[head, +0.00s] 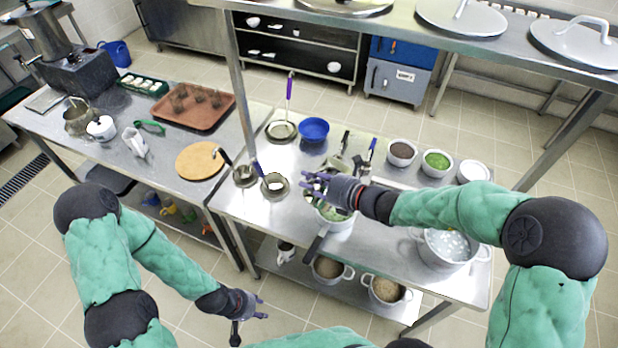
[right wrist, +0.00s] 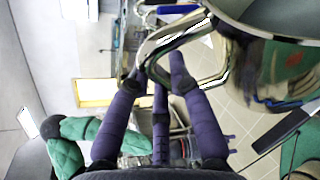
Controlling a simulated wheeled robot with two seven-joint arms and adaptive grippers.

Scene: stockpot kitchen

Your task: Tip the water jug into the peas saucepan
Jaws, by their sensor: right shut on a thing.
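My right gripper (head: 322,186) is over the middle of the right-hand steel table. In the right wrist view its purple fingers (right wrist: 165,75) are closed around the shiny handle of a steel jug (right wrist: 262,75). In the head view the jug is mostly hidden by the hand, so I cannot tell its tilt or see water. A pale saucepan (head: 338,228) with green contents and a dark handle stands just below the hand. Its dark handle also shows in the right wrist view. My left gripper (head: 250,308) is open and empty, low in front of the tables.
Ladles and a blue bowl (head: 314,130) stand behind the hand. Bowls, one of green peas (head: 437,162), line the far right. A large pot (head: 447,248) stands under my right arm. A steel shelf (head: 400,25) spans above. The left table holds a round board (head: 201,160).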

